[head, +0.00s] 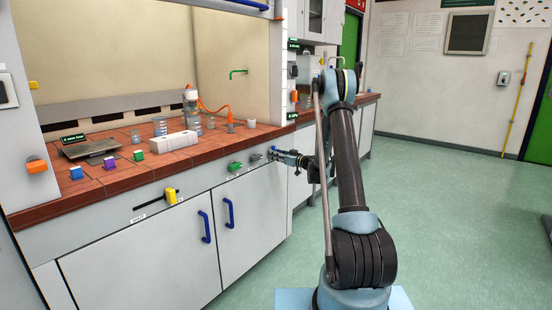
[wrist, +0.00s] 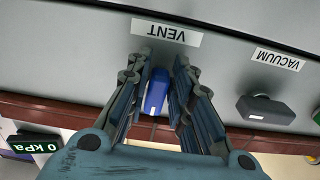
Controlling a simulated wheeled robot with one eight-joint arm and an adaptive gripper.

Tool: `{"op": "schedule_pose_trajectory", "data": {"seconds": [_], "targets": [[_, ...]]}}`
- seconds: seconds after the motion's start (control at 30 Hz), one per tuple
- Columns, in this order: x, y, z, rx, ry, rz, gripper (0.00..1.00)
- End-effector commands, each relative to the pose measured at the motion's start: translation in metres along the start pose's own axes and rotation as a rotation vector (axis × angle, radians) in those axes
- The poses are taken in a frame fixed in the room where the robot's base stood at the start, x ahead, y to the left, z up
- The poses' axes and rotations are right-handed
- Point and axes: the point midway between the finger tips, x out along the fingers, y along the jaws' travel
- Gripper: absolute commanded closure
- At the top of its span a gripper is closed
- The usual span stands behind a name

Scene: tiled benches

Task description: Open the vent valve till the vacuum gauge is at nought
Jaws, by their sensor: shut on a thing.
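The vent valve's blue handle (wrist: 156,91) sits under the upside-down VENT label (wrist: 166,32) on the grey bench front. In the wrist view its long side runs nearly up and down the picture, at right angles to the label. My gripper (wrist: 158,85) is shut on the handle, one finger on each side. In the head view my gripper (head: 278,155) is at the right end of the bench front and hides most of the valve. A dark gauge display (wrist: 36,144) at the lower left of the wrist view reads 0 kPa in pale green.
A dark grey valve handle (wrist: 279,112) by the VACUUM label (wrist: 278,60) lies apart from my fingers. Green (head: 234,166) and yellow (head: 170,196) handles sit farther left on the bench front. Glassware and small coloured blocks stand on the red tiled top (head: 215,143). The floor at right is clear.

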Motion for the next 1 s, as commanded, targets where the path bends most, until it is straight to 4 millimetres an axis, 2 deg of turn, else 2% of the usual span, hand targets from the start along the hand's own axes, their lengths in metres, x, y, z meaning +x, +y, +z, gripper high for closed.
{"op": "schedule_pose_trajectory", "data": {"seconds": [0.1, 0.13, 0.2, 0.53, 0.67, 0.77, 1.0], "targets": [[0.001, -0.001, 0.001, -0.001, -0.001, -0.002, 1.00], [0.001, -0.001, 0.001, 0.000, -0.001, -0.002, 0.77], [0.001, -0.001, 0.001, 0.000, -0.001, -0.002, 0.63], [0.000, 0.000, 0.000, 0.001, 0.000, -0.001, 0.63], [-0.008, 0.001, 0.000, 0.001, 0.000, 0.001, 0.63], [-0.021, 0.001, 0.000, 0.001, 0.000, 0.001, 0.63], [-0.067, 0.001, 0.001, 0.001, 0.000, 0.003, 0.63]]}}
